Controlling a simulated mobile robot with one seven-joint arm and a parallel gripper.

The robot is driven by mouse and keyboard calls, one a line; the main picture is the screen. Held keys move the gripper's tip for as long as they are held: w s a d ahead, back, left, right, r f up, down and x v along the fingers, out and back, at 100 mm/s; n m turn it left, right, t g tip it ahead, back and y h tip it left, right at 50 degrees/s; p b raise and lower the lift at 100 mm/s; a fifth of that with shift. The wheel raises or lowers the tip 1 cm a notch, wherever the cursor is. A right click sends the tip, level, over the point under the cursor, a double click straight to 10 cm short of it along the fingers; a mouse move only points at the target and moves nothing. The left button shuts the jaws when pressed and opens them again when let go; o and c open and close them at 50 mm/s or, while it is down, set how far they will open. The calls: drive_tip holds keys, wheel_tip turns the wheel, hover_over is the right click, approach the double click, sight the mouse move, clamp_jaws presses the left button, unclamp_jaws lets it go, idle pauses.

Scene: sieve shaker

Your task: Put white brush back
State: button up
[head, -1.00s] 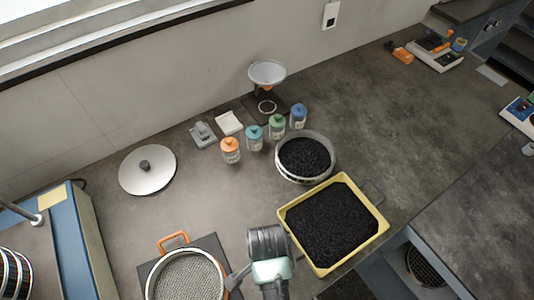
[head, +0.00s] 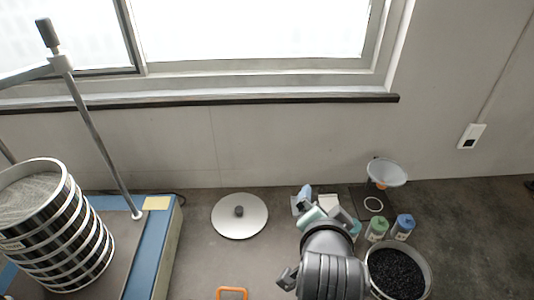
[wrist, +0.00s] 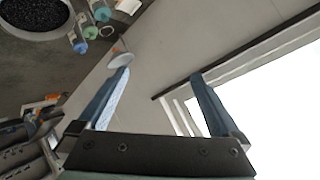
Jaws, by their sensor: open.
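I cannot make out a white brush in either view. My gripper (wrist: 160,76) is open in the wrist view, its two blue fingers wide apart with nothing between them; wall and window show behind. In the head view my arm reaches up from the bottom, and its gripper end is over the back of the bench, right of the round metal lid (head: 240,216).
A funnel on a stand (head: 386,172), several jars such as the green one (head: 376,230), and a sieve of black granules (head: 396,275) stand right of my arm. A sieve stack (head: 62,240) on a blue machine (head: 152,250) is at left. The wall and window are close behind.

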drive_tip(key=w+a+r+n+t, duration=0.1)
drive_tip(key=a+r+n+t, duration=0.15)
drive_tip(key=r, duration=0.65)
drive_tip(key=w+a+r+n+t, duration=0.1)
drive_tip(key=r+t, duration=0.2)
drive_tip(key=r, duration=0.6)
drive_tip(key=s+a+r+n+t+y+b, duration=0.1)
drive_tip(key=s+a+r+n+t, duration=0.1)
drive_tip(key=r, duration=0.6)
drive_tip(key=s+a+r+n+t, duration=0.2)
drive_tip(key=s+r+t, duration=0.3)
drive_tip(key=r, duration=0.3)
drive_tip(key=s+a+r+n+t+y+b, duration=0.1)
drive_tip(key=s+a+r+n+t, duration=0.1)
drive_tip(key=s+r, duration=0.4)
drive_tip(key=shift+a+r+n+t+y+b, duration=0.35)
drive_tip(key=shift+a+r+t, duration=0.4)
drive_tip(key=shift+r, duration=0.5)
drive_tip(key=shift+d, duration=0.15)
